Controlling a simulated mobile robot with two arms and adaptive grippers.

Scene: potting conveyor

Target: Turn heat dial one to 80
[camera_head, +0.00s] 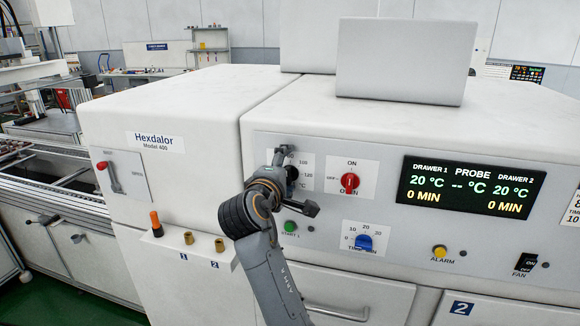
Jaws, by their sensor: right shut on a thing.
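The heat dial (292,173) is a black knob on a white scale plate (306,162) at the left of the machine's front panel. My right gripper (296,180) is in front of it, one finger above and one below and to the right, and is shut on the knob. The gripper and wrist hide much of the dial and the left part of its scale, so I cannot read the pointer. The display (458,188) reads 20 °C and 0 MIN for drawer 1 and drawer 2. My left gripper is not in view.
Close to the dial are a red on/off knob (349,181), a green start button (290,226) and a blue time knob (363,242). A ledge at left holds an orange-handled probe (156,223). A drawer handle (337,312) is below.

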